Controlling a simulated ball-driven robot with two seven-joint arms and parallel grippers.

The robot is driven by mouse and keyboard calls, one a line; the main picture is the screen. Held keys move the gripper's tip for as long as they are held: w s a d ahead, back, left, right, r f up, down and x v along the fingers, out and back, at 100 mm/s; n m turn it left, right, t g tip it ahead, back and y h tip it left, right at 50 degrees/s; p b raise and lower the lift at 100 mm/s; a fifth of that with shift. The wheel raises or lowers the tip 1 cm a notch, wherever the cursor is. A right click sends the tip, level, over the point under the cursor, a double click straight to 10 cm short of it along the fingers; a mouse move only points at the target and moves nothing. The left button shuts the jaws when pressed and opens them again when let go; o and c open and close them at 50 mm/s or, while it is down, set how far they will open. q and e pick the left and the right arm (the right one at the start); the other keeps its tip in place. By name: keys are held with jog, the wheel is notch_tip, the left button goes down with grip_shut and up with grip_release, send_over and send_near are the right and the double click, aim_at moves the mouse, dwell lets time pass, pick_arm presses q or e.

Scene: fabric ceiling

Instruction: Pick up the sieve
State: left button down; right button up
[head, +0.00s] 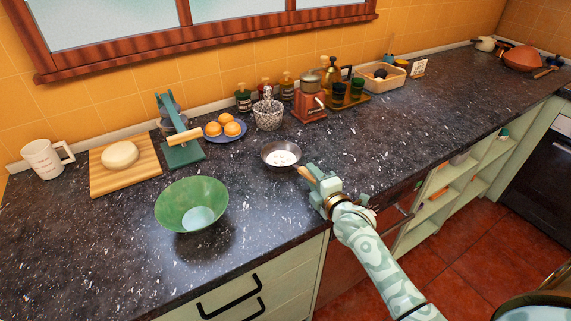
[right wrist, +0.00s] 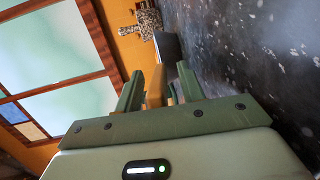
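The sieve (head: 270,150) is a round metal bowl shape with something white inside, on the dark counter in the middle of the head view. Its short wooden handle (head: 305,174) points toward my right gripper (head: 318,176). In the right wrist view the handle (right wrist: 155,87) lies between the two green fingers of my right gripper (right wrist: 160,85), nearer the left finger. A gap shows on its other side, so the fingers look open around it. The sieve's dark rim (right wrist: 168,46) shows beyond the fingertips. My left gripper is not in view.
A green bowl (head: 178,203) stands left of the sieve. Behind are a blue plate (head: 211,138) of oranges, a glass jar (head: 267,117) and a red-brown grinder (head: 310,104). A green press (head: 183,152) and a cutting board (head: 104,183) with dough are farther left. The counter's right is mostly clear.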

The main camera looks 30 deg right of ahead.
jog(key=shift+w+f, duration=0.1)
jog(key=shift+w, duration=0.4)
jog(key=shift+s, duration=0.1)
jog(key=shift+c, duration=0.6)
grip_shut()
jog(key=shift+r, duration=0.2)
